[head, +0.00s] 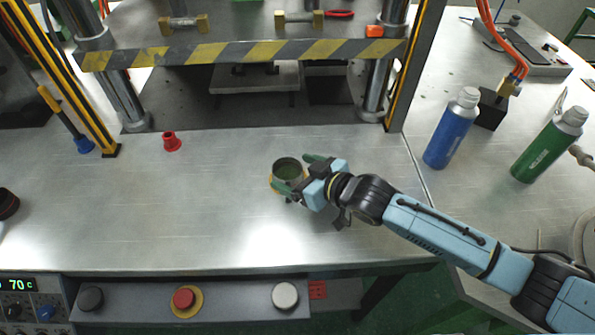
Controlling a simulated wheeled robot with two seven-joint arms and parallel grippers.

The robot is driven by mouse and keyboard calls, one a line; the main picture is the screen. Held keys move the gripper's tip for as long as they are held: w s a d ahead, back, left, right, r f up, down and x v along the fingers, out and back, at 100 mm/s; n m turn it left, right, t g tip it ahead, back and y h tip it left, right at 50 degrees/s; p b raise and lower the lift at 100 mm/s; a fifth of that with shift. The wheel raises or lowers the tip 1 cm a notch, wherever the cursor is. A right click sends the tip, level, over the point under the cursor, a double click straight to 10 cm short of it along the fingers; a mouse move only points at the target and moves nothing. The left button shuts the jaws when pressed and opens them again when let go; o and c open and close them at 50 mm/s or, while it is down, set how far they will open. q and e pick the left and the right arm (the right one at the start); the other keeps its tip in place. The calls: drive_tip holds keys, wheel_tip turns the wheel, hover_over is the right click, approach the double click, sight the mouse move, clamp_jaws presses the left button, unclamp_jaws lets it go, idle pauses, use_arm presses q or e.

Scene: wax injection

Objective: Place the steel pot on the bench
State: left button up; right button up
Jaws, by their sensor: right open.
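The steel pot (287,166) is a small dark-rimmed round vessel with green inside. It stands upright at the middle of the metal bench (220,215), and a bit of yellow-orange shows at its base. My right gripper (296,173) reaches in from the right, with its green fingers apart on either side of the pot. The gripper is open, and I cannot tell whether the fingers touch the pot. The gripper hides the pot's lower right side. My left gripper is not in view.
The press with a striped bar (240,52) stands behind the pot. A red cap (172,141) sits to the left. Blue (452,128) and green (549,145) bottles stand at right. Buttons, including a red one (184,298), line the front. The bench's left front is clear.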

drive_tip(key=shift+r, duration=0.25)
drive_tip(key=p+v, duration=0.9)
drive_tip(key=v, duration=0.2)
drive_tip(key=shift+s+d, duration=0.1)
drive_tip(key=shift+d, duration=0.05)
drive_tip(key=shift+s+d+p, duration=0.25)
drive_tip(key=shift+s+p, duration=0.05)
drive_tip(key=shift+p, duration=0.1)
